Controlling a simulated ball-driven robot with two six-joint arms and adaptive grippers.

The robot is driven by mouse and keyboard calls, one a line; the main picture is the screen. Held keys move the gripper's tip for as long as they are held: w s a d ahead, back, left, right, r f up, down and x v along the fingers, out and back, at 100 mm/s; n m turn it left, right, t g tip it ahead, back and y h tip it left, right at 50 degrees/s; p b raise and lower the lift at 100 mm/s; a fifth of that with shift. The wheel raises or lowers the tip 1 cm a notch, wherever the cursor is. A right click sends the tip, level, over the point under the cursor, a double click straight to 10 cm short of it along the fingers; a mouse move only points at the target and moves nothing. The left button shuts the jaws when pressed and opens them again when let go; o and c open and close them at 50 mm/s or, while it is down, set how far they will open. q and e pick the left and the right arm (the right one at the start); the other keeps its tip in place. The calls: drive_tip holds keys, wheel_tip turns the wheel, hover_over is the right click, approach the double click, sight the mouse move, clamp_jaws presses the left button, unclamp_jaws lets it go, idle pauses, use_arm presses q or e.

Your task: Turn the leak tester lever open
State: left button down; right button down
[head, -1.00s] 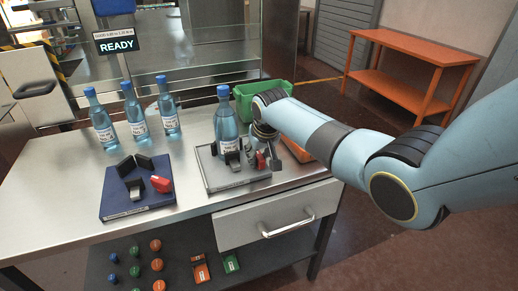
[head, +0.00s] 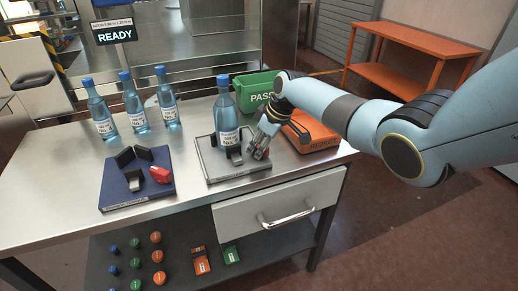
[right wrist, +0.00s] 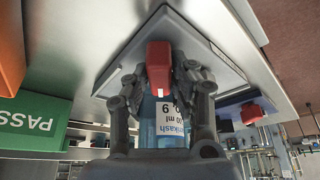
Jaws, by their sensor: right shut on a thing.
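The leak tester is a grey plate (head: 218,174) on the steel bench, with a blue bottle (head: 226,122) standing upright in its dark holder. The bottle's label (right wrist: 168,120) shows behind the fingers. My left gripper is not in view.
A green PASS bin (head: 252,88) and an orange REJECT tray (head: 318,135) are close to my right arm. The bench front is clear.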

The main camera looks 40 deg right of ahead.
drive_tip(key=shift+n, duration=0.4)
drive_tip(key=c, duration=1.2)
unclamp_jaws()
drive_tip(key=shift+o, duration=0.2)
drive_tip(key=shift+r, duration=0.1)
drive_tip(key=v, duration=1.1)
drive_tip(key=shift+s+d+r, duration=0.15)
drive_tip(key=shift+d+r, duration=0.05)
drive_tip(key=shift+r, duration=0.15)
